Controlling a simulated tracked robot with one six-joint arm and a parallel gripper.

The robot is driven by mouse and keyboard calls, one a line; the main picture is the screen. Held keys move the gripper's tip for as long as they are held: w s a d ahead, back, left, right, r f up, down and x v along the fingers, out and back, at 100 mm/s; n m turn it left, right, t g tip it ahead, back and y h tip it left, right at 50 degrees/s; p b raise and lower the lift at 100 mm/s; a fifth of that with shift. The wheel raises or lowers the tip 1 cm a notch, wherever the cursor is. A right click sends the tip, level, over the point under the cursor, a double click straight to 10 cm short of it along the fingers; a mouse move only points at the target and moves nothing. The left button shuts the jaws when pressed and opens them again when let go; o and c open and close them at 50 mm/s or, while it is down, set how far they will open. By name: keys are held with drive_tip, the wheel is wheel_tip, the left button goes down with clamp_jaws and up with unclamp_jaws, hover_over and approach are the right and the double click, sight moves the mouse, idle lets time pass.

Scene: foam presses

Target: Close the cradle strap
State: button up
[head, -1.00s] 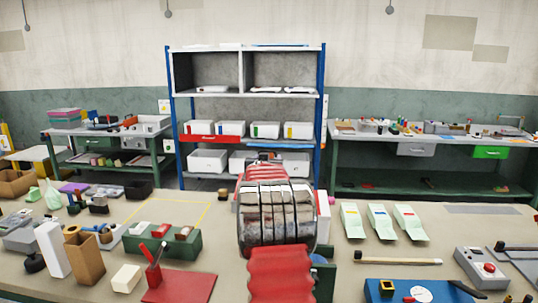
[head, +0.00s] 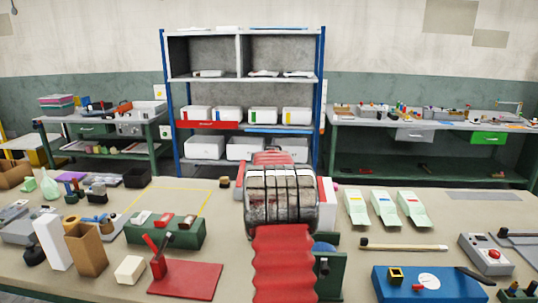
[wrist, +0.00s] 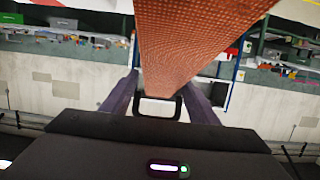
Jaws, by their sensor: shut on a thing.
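In the wrist view an orange-red woven strap (wrist: 180,45) runs from the top edge and narrows toward a dark rectangular loop (wrist: 159,119). My gripper (wrist: 160,88) has its two dark fingers on either side of the loop and strap end, and it is shut on the strap end. The exact contact is hard to see. In the head view my own arm fills the middle and hides my gripper. I cannot make out the cradle in either view. A dark green upright piece with a black knob (head: 326,272) shows right of my arm.
The workbench (head: 395,263) is crowded. A red plate with a lever (head: 190,280) and green block (head: 165,232) stand left. Pale green wedges (head: 384,209), a wooden-handled tool (head: 405,245) and blue board (head: 428,284) lie right. A blue-framed shelf (head: 321,90) stands behind.

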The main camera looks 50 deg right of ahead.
drive_tip(key=shift+w+a+f, duration=0.25)
drive_tip(key=shift+f, duration=0.3)
drive_tip(key=o, duration=1.2)
drive_tip(key=shift+r, duration=0.1)
drive_tip(key=shift+c, duration=0.2)
drive_tip(key=shift+o, duration=0.2)
drive_tip(key=shift+r, duration=0.15)
drive_tip(key=shift+s+d+r, duration=0.1)
drive_tip(key=shift+s+r, duration=0.05)
drive_tip(key=shift+r, duration=0.05)
drive_tip(key=shift+v, duration=6.85)
drive_tip(key=shift+f, duration=0.1)
